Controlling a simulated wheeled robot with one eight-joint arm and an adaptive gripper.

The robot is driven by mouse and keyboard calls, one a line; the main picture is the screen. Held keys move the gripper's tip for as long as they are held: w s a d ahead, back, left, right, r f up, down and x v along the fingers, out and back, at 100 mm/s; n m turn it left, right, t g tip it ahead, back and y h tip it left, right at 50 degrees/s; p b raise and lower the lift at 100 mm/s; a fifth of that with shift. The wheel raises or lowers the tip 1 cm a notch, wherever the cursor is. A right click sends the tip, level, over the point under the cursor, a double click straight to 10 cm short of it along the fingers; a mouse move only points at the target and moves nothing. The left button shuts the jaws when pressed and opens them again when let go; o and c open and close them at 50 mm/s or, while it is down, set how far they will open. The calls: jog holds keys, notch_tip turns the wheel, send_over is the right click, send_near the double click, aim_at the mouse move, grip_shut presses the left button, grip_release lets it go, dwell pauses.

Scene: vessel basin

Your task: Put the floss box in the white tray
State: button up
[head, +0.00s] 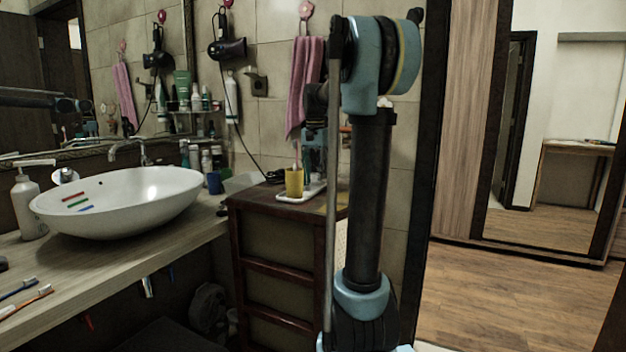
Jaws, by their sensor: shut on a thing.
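The white tray (284,197) lies on top of the dark wooden cabinet, beyond the washbasin counter. A yellow cup (294,183) with a toothbrush in it stands in the tray. My gripper (314,172) points down above the right part of the tray, partly hidden behind my own arm. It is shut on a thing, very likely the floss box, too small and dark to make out. I see no floss box elsewhere. I cannot tell whether the held thing touches the tray.
The cabinet (275,262) stands right of the counter (110,262) with its white basin (120,200). Bottles, a blue cup (214,183) and a pale box (242,182) stand left of the tray. A pink towel (304,85) hangs close behind my gripper. Open floor lies to the right.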

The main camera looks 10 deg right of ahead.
aim_at(315, 174)
jog(key=shift+f, duration=0.95)
jog(key=o, duration=0.9)
jog(key=shift+c, duration=0.2)
notch_tip(315, 174, up, 12)
